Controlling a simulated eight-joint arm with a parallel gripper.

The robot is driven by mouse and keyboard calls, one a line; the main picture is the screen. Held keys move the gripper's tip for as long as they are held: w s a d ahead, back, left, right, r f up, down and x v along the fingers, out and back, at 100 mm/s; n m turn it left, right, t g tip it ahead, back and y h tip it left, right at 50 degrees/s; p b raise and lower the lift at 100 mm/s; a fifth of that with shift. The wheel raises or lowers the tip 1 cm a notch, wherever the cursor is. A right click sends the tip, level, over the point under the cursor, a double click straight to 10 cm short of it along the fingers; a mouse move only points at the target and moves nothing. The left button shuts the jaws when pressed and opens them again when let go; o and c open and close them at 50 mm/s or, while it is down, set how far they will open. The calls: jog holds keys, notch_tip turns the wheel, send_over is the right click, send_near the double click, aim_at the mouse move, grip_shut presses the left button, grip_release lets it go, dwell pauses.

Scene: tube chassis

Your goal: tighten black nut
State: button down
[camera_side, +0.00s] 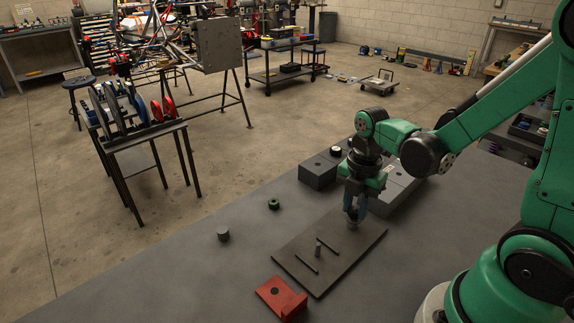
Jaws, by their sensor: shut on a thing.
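My green arm's gripper (352,218) points straight down at the far right part of a dark flat plate (345,259). Its fingers are shut on a small greyish part low at the plate. The fingers hide most of this part, so I cannot tell whether it is the black nut or whether it sits on a bolt. A green nut-like ring (274,203) and a grey cylinder (223,235) stand on the table, left of the plate.
A red block (276,293) with a dark hole lies at the plate's near left corner. Dark grey blocks (318,173) stand behind the plate, close to my gripper; a small dark round piece with a light top (336,151) is among them. The table's left side is clear.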

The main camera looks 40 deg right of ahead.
jog(key=m, duration=0.4)
jog(key=shift+m, duration=0.6)
jog(key=m, duration=0.2)
jog(key=shift+m, duration=0.4)
jog(key=shift+f+m, duration=0.1)
jog(key=shift+m, duration=1)
